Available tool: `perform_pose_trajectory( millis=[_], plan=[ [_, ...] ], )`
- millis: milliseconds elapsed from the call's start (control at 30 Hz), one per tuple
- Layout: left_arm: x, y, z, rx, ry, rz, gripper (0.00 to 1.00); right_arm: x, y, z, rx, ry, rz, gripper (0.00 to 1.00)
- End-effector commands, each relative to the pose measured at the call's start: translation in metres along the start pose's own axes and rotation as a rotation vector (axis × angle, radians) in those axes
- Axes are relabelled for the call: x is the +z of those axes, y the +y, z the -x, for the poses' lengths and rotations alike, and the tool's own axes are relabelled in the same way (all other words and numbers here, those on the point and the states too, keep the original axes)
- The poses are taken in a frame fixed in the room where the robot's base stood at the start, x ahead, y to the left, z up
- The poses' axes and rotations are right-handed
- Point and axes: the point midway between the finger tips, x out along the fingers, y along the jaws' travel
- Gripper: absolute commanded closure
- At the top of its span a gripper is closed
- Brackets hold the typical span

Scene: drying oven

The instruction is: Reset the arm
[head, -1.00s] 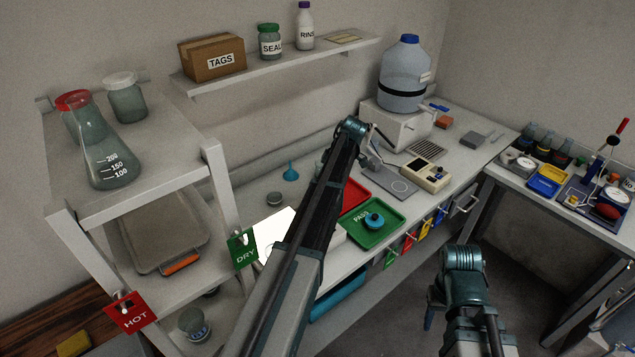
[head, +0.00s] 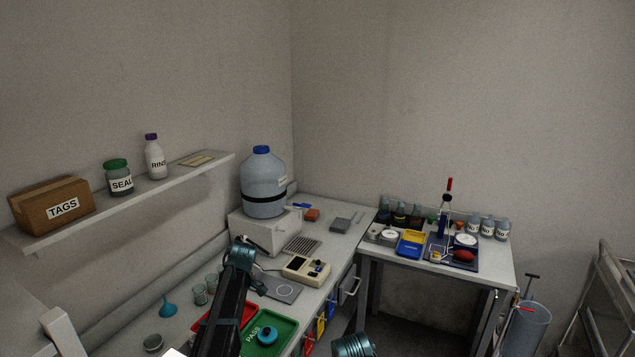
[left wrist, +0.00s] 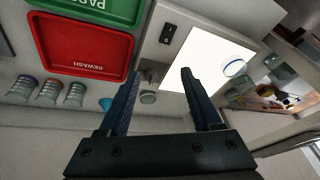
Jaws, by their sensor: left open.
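My left arm reaches up over the bench in the head view, its dark link crossing in front of the red and green trays. My left gripper (left wrist: 158,76) is open in the left wrist view, with nothing between its two dark fingers. Below the fingers lie the bench top and a bright white panel (left wrist: 205,60). In the head view the wrist hides much of the left gripper. Only a teal joint of my right arm shows at the bottom edge of the head view; its gripper is out of view.
The red REWASH tray (left wrist: 80,45) and green PASS tray (head: 270,333) lie on the bench. A blue funnel (head: 168,304), a balance-like device (head: 306,268) and a large capped bottle (head: 263,185) stand around the arm. A side table (head: 490,275) holds several bottles. The air above the bench is clear.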

Motion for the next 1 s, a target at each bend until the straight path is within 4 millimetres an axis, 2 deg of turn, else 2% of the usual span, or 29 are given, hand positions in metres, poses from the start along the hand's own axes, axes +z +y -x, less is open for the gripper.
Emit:
perform_pose_trajectory(
  millis=[33, 200, 300, 400, 533, 600, 700, 1000],
  plan=[
    [0.034, -0.031, -0.002, 0.017, -0.014, -0.150, 0.35, 0.000, -0.001, -0.008, 0.000, 0.000, 0.000, 0.50],
    [0.124, -0.105, 0.002, 0.083, -0.056, -0.724, 0.35, -0.001, -0.002, -0.022, 0.000, 0.000, 0.001, 0.50],
    [0.166, -0.152, 0.002, 0.127, -0.069, -1.056, 0.35, -0.002, -0.003, -0.029, 0.000, 0.000, 0.001, 0.50],
    [0.199, -0.195, 0.001, 0.172, -0.076, -1.357, 0.35, -0.002, -0.003, -0.036, 0.000, 0.000, 0.001, 0.50],
    [0.227, -0.239, -0.002, 0.223, -0.076, -1.664, 0.35, -0.002, -0.004, -0.042, 0.000, 0.000, 0.001, 0.50],
    [0.236, -0.255, -0.003, 0.243, -0.073, -1.782, 0.35, -0.003, -0.004, -0.043, 0.001, 0.000, 0.001, 0.50],
    [0.244, -0.269, -0.004, 0.263, -0.070, -1.890, 0.35, -0.003, -0.004, -0.045, 0.001, 0.000, 0.001, 0.50],
    [0.248, -0.273, -0.003, 0.273, -0.068, -1.946, 0.35, -0.003, -0.004, -0.045, 0.001, 0.000, 0.001, 0.50]
  ],
)
